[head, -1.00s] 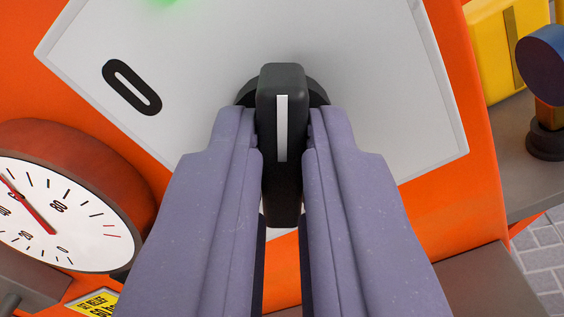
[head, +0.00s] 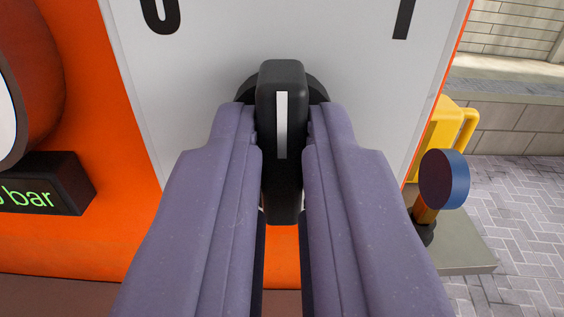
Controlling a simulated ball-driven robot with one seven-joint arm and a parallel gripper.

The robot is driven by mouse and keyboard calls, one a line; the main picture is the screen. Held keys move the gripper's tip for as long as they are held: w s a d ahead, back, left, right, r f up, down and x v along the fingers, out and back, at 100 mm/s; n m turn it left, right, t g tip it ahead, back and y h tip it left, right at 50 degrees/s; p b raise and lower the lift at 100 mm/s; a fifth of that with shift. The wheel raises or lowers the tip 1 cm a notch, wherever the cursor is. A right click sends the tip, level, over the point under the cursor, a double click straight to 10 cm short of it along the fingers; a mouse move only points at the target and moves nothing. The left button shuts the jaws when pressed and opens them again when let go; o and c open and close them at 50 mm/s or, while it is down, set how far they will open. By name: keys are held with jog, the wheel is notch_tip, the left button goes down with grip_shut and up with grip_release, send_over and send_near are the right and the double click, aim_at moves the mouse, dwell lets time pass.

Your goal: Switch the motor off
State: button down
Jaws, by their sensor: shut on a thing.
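A black rotary switch knob (head: 281,85) with a white pointer line sits on a white plate (head: 205,70) on the orange housing. The pointer points almost straight up the plate, between a black "0" (head: 160,12) at upper left and a black "I" (head: 404,18) at upper right. Both marks are cut off by the top of the view. My gripper (head: 281,130) is shut on the knob, one purple-grey finger on each side. The fingers hide part of the knob's sides and the plate below it.
A dark red round gauge (head: 38,70) is partly visible at left, above a black display (head: 45,183) with green "bar" lettering. At right are a blue-ended round part (head: 445,178) on an orange stem and a yellow part (head: 447,128). Grey paving lies beyond.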

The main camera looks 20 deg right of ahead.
jog(key=n+p, duration=0.2)
jog(key=n, duration=0.4)
jog(key=shift+a+n, duration=0.1)
jog(key=shift+n, duration=0.2)
dwell(0.3)
jog(key=c, duration=1.1)
grip_release()
jog(key=shift+c, duration=0.2)
jog(key=p+v, duration=0.2)
jog(key=v, duration=0.5)
jog(key=shift+s, duration=0.35)
jog(key=shift+w+a, duration=0.1)
